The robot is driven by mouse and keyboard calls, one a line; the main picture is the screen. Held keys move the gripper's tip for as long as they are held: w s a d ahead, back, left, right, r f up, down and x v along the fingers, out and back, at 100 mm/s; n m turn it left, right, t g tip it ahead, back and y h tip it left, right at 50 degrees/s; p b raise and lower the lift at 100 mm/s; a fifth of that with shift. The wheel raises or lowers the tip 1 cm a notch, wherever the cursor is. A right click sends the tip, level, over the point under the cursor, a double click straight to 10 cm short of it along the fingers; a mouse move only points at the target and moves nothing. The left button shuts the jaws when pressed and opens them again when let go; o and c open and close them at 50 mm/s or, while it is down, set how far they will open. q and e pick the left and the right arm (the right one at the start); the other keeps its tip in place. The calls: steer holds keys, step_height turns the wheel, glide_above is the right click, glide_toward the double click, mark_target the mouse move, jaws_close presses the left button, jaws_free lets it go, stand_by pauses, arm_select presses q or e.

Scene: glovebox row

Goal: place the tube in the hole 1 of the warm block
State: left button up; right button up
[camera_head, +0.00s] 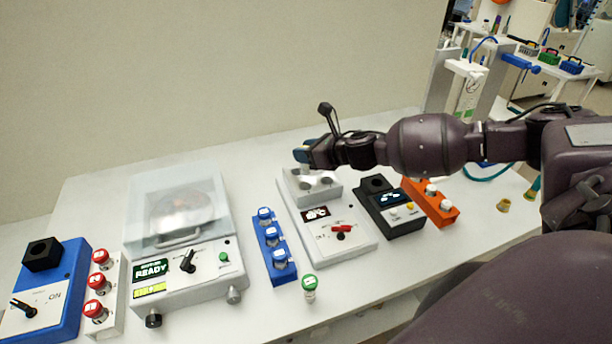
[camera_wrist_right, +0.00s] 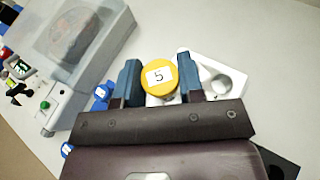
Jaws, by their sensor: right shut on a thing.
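The tube with a yellow cap marked 5 (camera_wrist_right: 160,77) is between the fingers of my right gripper (camera_wrist_right: 161,82) in the right wrist view. In the head view my right gripper (camera_head: 304,157) is over the raised rear part of the white block device (camera_head: 335,245), which has a small dark display and a red knob. The block top (camera_head: 318,192) shows round holes; one hole (camera_wrist_right: 221,84) is open beside the right finger in the wrist view. The tube's lower end is hidden there, so I cannot tell whether it is in a hole. My left gripper is not in view.
A blue rack (camera_head: 272,245) with blue-capped tubes stands left of the block, and a lidded machine reading READY (camera_head: 190,265) beyond it. A green-capped tube (camera_head: 309,288) stands in front. A black device (camera_head: 392,212) and an orange rack (camera_head: 432,203) stand close on the right.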

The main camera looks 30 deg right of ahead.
mark_target(306, 176)
step_height(306, 176, down, 8)
steer(key=shift+f, duration=0.1)
stand_by(0.4)
steer(key=shift+f, duration=0.2)
steer(key=o, duration=0.9)
steer(key=shift+r, duration=0.15)
